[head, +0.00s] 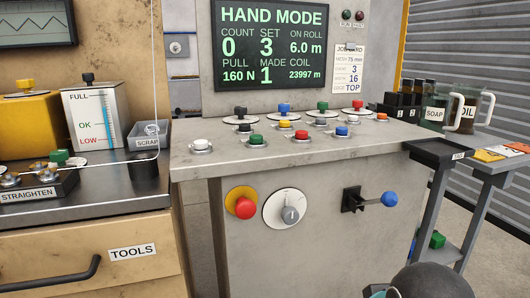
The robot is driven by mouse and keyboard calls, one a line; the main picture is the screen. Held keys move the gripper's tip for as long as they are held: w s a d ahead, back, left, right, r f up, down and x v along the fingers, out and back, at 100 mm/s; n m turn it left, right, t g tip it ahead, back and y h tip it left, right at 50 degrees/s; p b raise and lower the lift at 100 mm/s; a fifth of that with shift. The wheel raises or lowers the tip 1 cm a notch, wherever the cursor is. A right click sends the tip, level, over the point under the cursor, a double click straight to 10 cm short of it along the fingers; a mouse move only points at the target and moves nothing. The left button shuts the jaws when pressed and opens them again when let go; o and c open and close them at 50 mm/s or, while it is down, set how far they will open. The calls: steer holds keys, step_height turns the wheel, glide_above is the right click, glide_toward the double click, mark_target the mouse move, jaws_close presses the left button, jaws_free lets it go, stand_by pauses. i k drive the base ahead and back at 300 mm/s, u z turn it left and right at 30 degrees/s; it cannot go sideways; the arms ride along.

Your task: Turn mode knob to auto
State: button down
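A grey knob (291,215) sits on a round white dial plate (274,222) on the front face of the grey control console. Its grip stands roughly upright; the small dial markings are too small to read, so I cannot tell which label it points to. The screen (270,45) above the console reads HAND MODE. My gripper is not in view. A dark rounded part of my arm shows at the bottom right edge, below and to the right of the knob, apart from it.
A red mushroom button (245,208) on a yellow base is just left of the dial. A blue-tipped lever (388,199) sticks out to the right. Several coloured buttons cover the console top (190,160). A side table with a dark tray (437,153) stands at right.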

mark_target(289, 214)
steer(key=z, duration=0.95)
steer(key=k, duration=0.7)
steer(key=u, duration=0.4)
